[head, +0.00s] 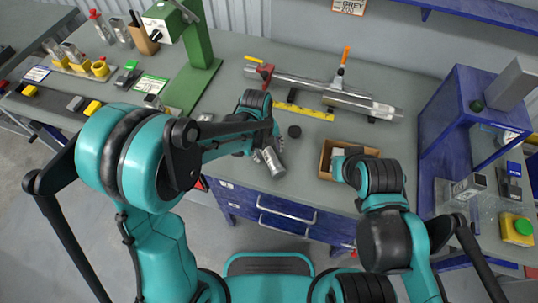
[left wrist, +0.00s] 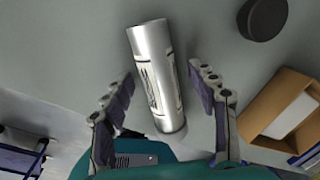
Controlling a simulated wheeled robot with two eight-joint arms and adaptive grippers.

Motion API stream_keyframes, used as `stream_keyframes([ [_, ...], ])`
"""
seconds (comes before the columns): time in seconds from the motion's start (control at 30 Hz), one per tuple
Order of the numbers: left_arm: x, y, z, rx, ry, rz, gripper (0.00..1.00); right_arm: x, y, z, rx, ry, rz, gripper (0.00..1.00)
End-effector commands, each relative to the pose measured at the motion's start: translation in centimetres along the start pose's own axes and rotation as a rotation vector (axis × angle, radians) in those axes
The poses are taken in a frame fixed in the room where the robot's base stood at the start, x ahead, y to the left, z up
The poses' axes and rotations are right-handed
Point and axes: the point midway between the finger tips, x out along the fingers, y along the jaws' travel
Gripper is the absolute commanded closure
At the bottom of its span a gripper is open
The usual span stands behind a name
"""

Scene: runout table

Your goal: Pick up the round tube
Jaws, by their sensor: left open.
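The round tube is a short silver cylinder with dark printed markings. It shows best in the left wrist view (left wrist: 155,70), between the spread fingers of my left gripper (left wrist: 160,84), with a gap on each side. In the head view the tube (head: 273,162) is near the front edge of the grey table, partly hidden by my left gripper (head: 262,150). My left gripper is open and holds nothing. My right arm is at the right in the head view, by the cardboard box, and its fingers do not show.
A dark round puck (head: 294,131) lies behind the tube. An open cardboard box (head: 326,160) with a pale block is to the right. A long metal bar assembly (head: 335,93) and a yellow ruler (head: 303,111) lie further back. A green stand (head: 197,75) is at the back left.

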Motion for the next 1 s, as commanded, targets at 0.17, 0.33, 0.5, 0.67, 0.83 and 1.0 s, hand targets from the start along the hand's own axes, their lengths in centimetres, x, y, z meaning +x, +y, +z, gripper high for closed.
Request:
stream_keyframes([
  [0.17,-0.1,0.0,0.0,0.0,0.0,0.0,0.57,-0.1,0.0,0.0,0.0,0.0,0.0,1.0],
  [0.33,-0.1,0.0,0.0,0.0,0.0,0.0,0.98,-0.1,0.0,0.0,0.0,0.0,0.0,1.0],
  [0.5,-0.1,0.0,0.0,0.0,0.0,0.0,0.98,0.0,0.0,0.0,0.0,0.0,0.0,1.0],
  [0.67,-0.2,0.0,0.0,0.0,0.0,0.0,0.98,-0.1,0.0,-0.1,0.0,0.0,0.0,1.0],
  [0.83,-1.2,-0.1,0.0,0.0,0.0,0.0,0.98,-0.4,0.0,-0.3,0.0,0.0,0.0,1.0],
  [1.0,-2.8,-0.3,0.0,0.0,0.0,0.0,0.98,-0.9,0.0,-0.7,0.0,0.0,0.0,1.0],
])
